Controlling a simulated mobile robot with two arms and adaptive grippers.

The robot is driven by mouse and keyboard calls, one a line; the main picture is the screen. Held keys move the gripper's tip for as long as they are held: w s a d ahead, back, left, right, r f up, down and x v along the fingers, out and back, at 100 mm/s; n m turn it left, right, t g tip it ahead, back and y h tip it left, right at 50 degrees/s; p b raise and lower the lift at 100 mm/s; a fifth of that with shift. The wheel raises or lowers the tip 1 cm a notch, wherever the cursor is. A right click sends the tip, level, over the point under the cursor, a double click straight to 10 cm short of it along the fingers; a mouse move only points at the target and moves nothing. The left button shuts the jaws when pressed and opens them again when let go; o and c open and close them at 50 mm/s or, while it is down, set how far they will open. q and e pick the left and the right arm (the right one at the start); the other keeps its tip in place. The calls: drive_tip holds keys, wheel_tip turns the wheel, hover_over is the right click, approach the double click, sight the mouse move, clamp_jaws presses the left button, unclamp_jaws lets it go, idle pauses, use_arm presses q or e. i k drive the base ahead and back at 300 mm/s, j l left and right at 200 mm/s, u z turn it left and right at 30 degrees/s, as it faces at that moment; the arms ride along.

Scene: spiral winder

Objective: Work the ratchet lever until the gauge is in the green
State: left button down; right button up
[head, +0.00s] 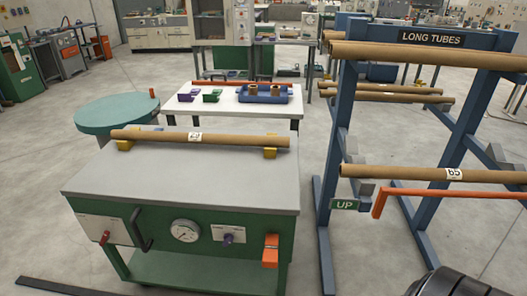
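A round white gauge (185,230) is set in the green front of the grey-topped bench; its needle and colour bands are too small to read. A black bent handle (140,230) stands out from the bench front left of the gauge, beside a white plate with a red knob (105,237). A long orange-red bar (450,192), bent down at its left end, crosses the blue rack by a green "UP" sign (344,204). I cannot tell which of these is the ratchet lever. Neither gripper shows; a dark rounded part of mine is at the bottom right.
A cardboard tube (200,138) lies on yellow supports on the bench top. The blue "LONG TUBES" rack (335,130) stands right. Grey floor is open left.

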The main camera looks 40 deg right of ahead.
sight(270, 259)
drive_tip(key=z, duration=1.25)
